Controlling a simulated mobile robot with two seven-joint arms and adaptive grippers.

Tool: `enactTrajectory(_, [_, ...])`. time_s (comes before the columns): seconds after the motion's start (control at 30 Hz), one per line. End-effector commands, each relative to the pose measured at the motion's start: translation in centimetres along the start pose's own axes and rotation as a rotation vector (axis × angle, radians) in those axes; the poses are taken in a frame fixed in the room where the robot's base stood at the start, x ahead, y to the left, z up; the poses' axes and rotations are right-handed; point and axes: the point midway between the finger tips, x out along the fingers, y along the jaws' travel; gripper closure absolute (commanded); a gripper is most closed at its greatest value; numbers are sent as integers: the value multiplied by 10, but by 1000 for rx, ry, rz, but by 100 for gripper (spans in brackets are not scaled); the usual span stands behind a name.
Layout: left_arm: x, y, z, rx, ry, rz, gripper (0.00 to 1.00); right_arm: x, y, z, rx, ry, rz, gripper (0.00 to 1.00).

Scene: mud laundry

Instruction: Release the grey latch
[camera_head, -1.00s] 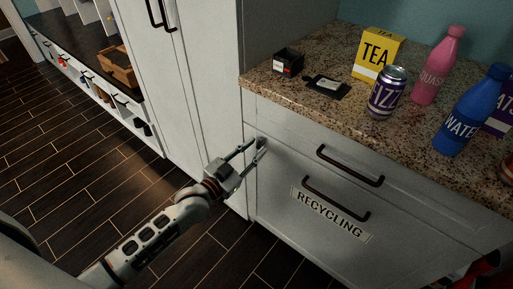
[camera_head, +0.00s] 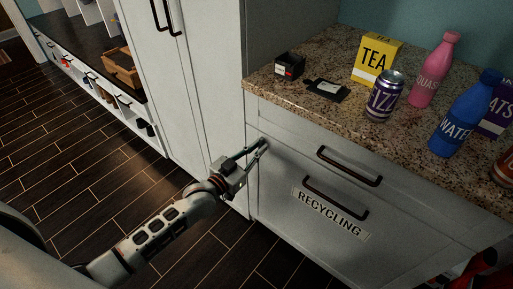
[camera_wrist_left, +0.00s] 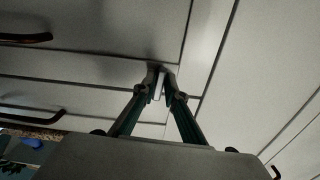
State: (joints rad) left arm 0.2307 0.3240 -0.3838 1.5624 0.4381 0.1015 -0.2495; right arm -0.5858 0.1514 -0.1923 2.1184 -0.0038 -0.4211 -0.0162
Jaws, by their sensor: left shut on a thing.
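The grey latch (camera_wrist_left: 157,90) is a small pale piece on the cabinet front, between my fingertips in the left wrist view. My left gripper (camera_head: 262,146) is at the upper left of the recycling cabinet's front, just below the countertop. It is shut on the latch, and its fingers (camera_wrist_left: 161,80) largely hide it. In the head view the latch cannot be told apart from the fingertips. My right gripper is not in view.
The recycling drawer (camera_head: 285,226) has a dark handle (camera_head: 336,198); another dark handle (camera_head: 349,166) is above. The speckled counter (camera_head: 330,113) holds a tea box (camera_head: 375,59), can (camera_head: 384,95), pink bottle (camera_head: 434,72) and blue bottle (camera_head: 465,115). Open floor (camera_head: 60,165) lies left.

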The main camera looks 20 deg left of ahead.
Motion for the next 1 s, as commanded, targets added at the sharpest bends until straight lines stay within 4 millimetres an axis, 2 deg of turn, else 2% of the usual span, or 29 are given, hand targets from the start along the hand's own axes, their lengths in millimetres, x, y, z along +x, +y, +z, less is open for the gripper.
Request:
enactTrajectory(0.03, [2, -2, -7, -31, 7, 0, 100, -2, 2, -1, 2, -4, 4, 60])
enactTrajectory(0.27, [0, -1, -1, -96, 3, 0, 100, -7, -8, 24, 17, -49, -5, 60])
enactTrajectory(0.43, [0, -1, -1, -95, 3, 0, 100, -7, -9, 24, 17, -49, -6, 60])
enactTrajectory(0.47, [0, -1, -1, -95, 3, 0, 83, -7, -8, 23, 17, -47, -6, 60])
enactTrajectory(0.5, [0, -1, -1, -95, 3, 0, 74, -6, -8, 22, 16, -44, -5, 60])
enactTrajectory(0.87, [-1, -1, 0, -94, 1, 0, 74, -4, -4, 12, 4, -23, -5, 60])
enactTrajectory(1.0, [-13, 0, 2, -94, -1, 0, 74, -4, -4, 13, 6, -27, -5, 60])
